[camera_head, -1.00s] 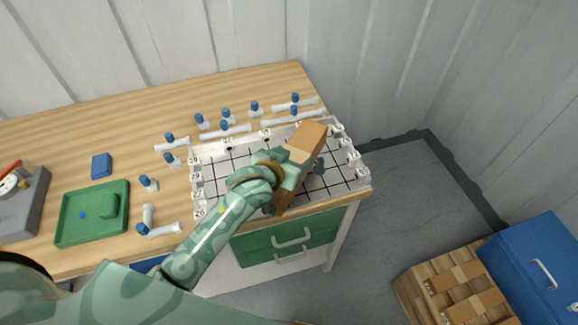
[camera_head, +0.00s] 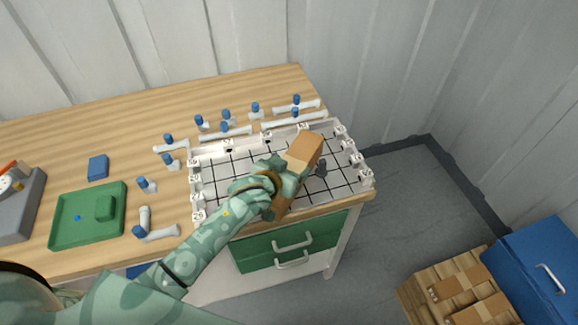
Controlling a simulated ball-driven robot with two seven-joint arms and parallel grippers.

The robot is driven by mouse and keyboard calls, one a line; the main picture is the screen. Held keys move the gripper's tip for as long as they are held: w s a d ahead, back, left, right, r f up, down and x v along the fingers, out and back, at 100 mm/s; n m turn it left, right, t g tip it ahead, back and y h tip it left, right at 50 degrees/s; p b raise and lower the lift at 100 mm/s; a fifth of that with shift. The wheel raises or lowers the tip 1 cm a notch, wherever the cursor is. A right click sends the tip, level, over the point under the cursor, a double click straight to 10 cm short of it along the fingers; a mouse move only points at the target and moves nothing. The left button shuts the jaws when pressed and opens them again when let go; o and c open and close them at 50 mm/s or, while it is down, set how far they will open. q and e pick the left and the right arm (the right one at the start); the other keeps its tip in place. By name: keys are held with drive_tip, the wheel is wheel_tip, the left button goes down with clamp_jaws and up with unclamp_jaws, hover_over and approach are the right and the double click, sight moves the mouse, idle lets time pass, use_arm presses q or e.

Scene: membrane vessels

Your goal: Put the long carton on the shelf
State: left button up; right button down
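A long brown carton (camera_head: 304,150) is in my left gripper (camera_head: 290,178), above the white gridded tray on the bench. The carton is tilted, its upper end pointing away from me and its lower end showing below the gripper near the bench's front edge. The green gripper covers the carton's middle, and its fingertips are mostly hidden. I cannot tell whether the carton touches the tray. My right gripper is not in view. No shelf can be clearly made out.
The gridded tray (camera_head: 222,172) has white numbered blocks along its rim. Several white pieces with blue caps lie around it. A green tray (camera_head: 62,236) is at left. The floor beside the bench (camera_head: 395,210) is clear.

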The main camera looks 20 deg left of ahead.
use_arm(q)
drive_tip(key=shift+o, duration=0.9)
drive_tip(key=shift+r, duration=0.1)
